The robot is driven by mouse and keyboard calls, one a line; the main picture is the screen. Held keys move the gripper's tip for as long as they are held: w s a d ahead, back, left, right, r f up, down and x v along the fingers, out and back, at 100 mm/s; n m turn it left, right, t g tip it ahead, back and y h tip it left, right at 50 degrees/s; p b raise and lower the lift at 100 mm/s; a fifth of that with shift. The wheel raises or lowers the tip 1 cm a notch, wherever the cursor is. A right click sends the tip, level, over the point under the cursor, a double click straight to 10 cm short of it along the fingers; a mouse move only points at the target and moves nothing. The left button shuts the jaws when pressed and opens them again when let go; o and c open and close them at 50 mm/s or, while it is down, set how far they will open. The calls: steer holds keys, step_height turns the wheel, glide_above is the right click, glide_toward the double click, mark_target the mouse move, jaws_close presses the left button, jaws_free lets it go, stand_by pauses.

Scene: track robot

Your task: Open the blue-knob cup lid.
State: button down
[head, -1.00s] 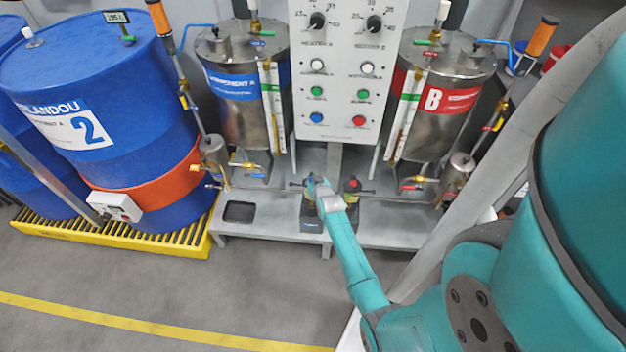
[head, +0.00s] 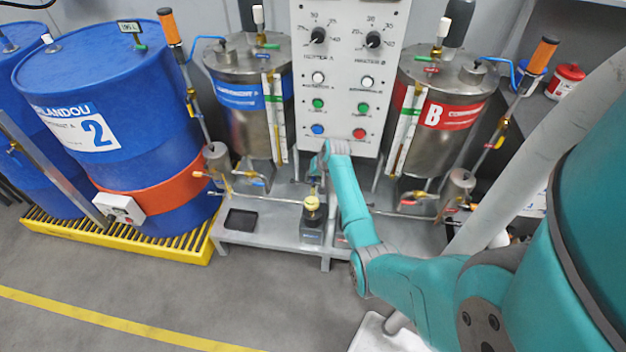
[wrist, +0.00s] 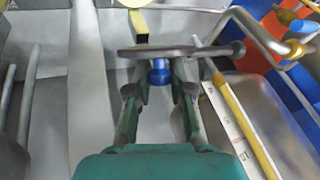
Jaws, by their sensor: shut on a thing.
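My gripper (head: 318,172) is raised above the bench, at the lower edge of the control panel. In the wrist view my gripper (wrist: 158,88) is shut on a blue knob (wrist: 160,72). The knob sits on a grey lid (wrist: 165,51) with bars sticking out at its sides. A dark cup (head: 312,230) with a yellowish top (head: 312,204) stands on the bench below my gripper, apart from it. In the head view the held lid is small and partly hidden by my gripper.
The control panel (head: 345,105) is close behind my gripper. Steel tanks A (head: 262,125) and B (head: 450,140) stand on either side. The red-knob cup's place is mostly hidden by my arm.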

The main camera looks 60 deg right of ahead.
steer(key=shift+w+d+y, duration=0.15)
steer(key=shift+d+y, duration=0.2)
steer(key=shift+y, duration=0.15)
steer(key=c, duration=1)
jaws_free()
steer(key=v, duration=1.2)
steer(key=shift+w, duration=0.2)
